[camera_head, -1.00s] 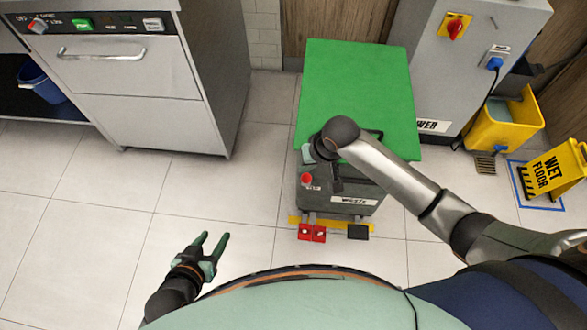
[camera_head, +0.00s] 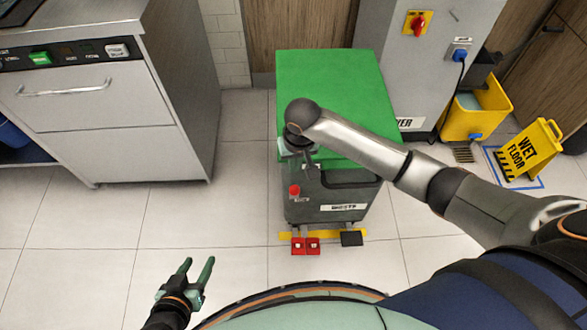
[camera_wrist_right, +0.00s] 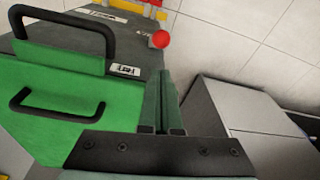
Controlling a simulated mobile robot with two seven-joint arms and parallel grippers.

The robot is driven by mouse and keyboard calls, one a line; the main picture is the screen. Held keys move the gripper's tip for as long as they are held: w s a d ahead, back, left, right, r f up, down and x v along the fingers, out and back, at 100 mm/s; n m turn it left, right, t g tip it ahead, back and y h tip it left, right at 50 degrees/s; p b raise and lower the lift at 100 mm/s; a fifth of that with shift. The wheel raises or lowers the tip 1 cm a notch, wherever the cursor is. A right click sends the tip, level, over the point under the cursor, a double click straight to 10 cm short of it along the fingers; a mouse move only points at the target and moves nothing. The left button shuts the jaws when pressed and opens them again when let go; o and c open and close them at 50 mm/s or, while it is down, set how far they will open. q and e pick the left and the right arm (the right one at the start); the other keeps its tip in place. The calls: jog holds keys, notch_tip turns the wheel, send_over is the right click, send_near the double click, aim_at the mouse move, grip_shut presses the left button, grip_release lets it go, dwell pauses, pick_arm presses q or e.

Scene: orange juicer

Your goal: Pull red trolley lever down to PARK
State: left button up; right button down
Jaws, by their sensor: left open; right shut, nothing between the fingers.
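The grey trolley (camera_head: 330,205) with a green lid (camera_head: 335,95) stands ahead of me. A red round knob (camera_head: 294,190) is at its front left corner. In the right wrist view the knob (camera_wrist_right: 161,39) is just beyond my right fingertips, apart from them in the picture. My right gripper (camera_wrist_right: 161,75) is shut with its green fingers together and empty. In the head view it is mostly hidden under my wrist, above the knob. My left gripper (camera_head: 197,268) is open and empty, away from the trolley.
A steel appliance (camera_head: 110,110) stands to the left. A grey cabinet (camera_head: 410,60) is behind the trolley. A yellow bucket (camera_head: 475,115) and a wet floor sign (camera_head: 530,150) are at the right. The tiled floor (camera_head: 230,220) left of the trolley is clear.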

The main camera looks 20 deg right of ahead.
aim_at(294, 193)
jog(key=f, duration=0.2)
jog(key=f+b, duration=0.1)
jog(key=f, duration=0.2)
jog(key=w+f+b, duration=0.1)
jog(key=f, duration=0.1)
jog(key=shift+a+f, duration=0.1)
jog(key=shift+f, duration=0.15)
pick_arm(q)
jog(key=shift+s+a+f+b, duration=0.1)
jog(key=shift+a+f+b, duration=0.05)
jog(key=shift+f, duration=0.4)
jog(key=shift+s+a+f+b, duration=0.1)
jog(key=shift+a+f+b, duration=0.05)
jog(key=shift+f, duration=0.4)
pick_arm(e)
jog(key=shift+w+f, duration=0.1)
jog(key=shift+f, duration=0.4)
